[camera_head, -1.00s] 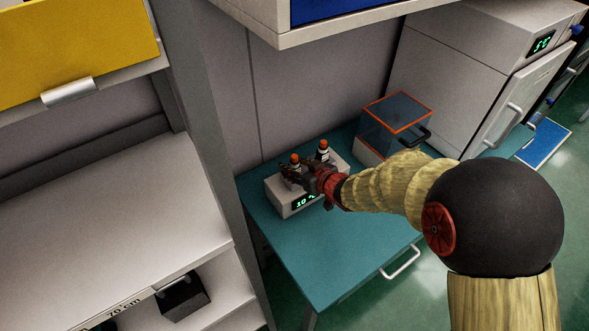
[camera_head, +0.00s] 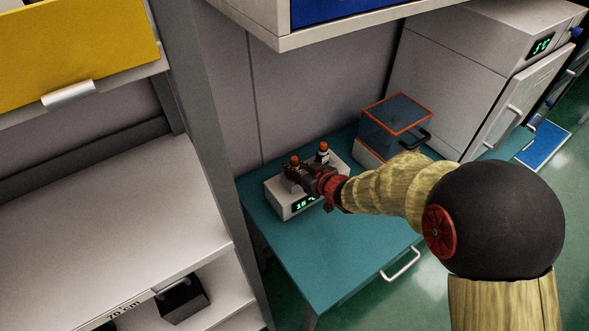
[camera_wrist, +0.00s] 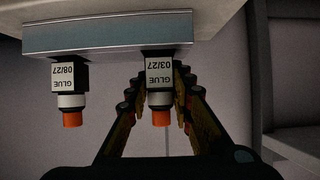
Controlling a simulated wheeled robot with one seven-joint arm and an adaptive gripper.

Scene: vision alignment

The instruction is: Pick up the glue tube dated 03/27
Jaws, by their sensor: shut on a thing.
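The glue tube dated 03/27 (camera_wrist: 160,78) stands in the white device in the wrist view, upside down in the picture, with a white label and an orange cap. My gripper (camera_wrist: 160,80) has its two fingers on either side of this tube and is shut on it. In the head view my gripper (camera_head: 297,176) reaches over the device, and the orange cap of the held tube (camera_head: 294,159) shows above it. A second glue tube, dated 08/27 (camera_wrist: 69,85), stands beside it, apart from my fingers; in the head view it is behind my gripper (camera_head: 323,149).
The white device (camera_head: 287,207) with a green display sits on a teal table (camera_head: 335,253). A clear blue box with orange edges (camera_head: 394,122) stands behind to the right, near a large white cabinet (camera_head: 470,70). A shelf unit (camera_head: 110,230) stands at left. The table front is clear.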

